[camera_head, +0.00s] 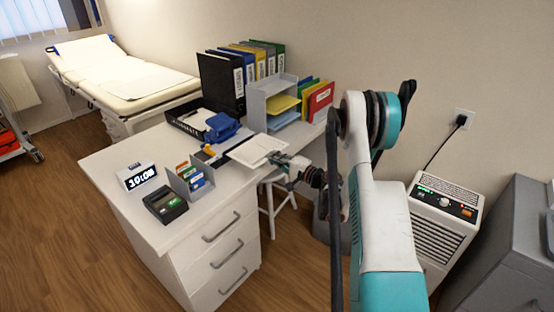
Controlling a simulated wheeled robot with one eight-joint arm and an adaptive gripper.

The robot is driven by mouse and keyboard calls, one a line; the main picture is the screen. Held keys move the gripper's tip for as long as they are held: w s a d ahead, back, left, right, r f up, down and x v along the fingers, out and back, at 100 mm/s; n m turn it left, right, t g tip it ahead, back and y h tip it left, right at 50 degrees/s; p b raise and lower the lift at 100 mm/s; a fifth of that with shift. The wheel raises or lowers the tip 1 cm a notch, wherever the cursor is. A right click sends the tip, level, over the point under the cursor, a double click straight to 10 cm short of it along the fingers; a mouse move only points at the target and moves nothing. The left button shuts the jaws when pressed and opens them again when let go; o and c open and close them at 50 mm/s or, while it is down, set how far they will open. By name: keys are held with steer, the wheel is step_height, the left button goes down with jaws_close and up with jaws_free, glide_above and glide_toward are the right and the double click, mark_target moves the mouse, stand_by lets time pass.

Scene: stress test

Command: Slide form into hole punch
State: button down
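The form (255,151) is a white sheet, roughly level, at the right edge of the white desk. My gripper (280,160) is at its right edge and appears shut on it; the fingertips are small in this view. The blue object that looks like the hole punch (222,128) sits on the desk, behind and left of the form. The form's left edge is close to a flat dark-blue and yellow item (211,153) in front of the punch. I cannot tell whether the form touches either one or is inside the punch's slot.
The desk (120,160) has a clear left part. A digital clock (138,176), a card holder (190,181) and a dark device (166,204) stand near its front. Behind the punch are a black tray (185,124), several binders (220,80) and a grey sorter (257,103).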

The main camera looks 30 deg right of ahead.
mark_target(249, 148)
steer(key=shift+f+x, duration=0.2)
steer(key=shift+x, duration=0.9)
steer(key=shift+f+x, duration=0.15)
steer(key=shift+x, duration=1)
steer(key=shift+f+x, duration=0.2)
steer(key=shift+x, duration=0.9)
steer(key=shift+f+x, duration=0.2)
steer(key=shift+x, duration=2.5)
steer(key=shift+w+a, duration=0.3)
steer(key=shift+w, duration=0.1)
steer(key=c, duration=2.3)
jaws_free()
steer(key=o, duration=0.6)
steer(key=v, duration=1.2)
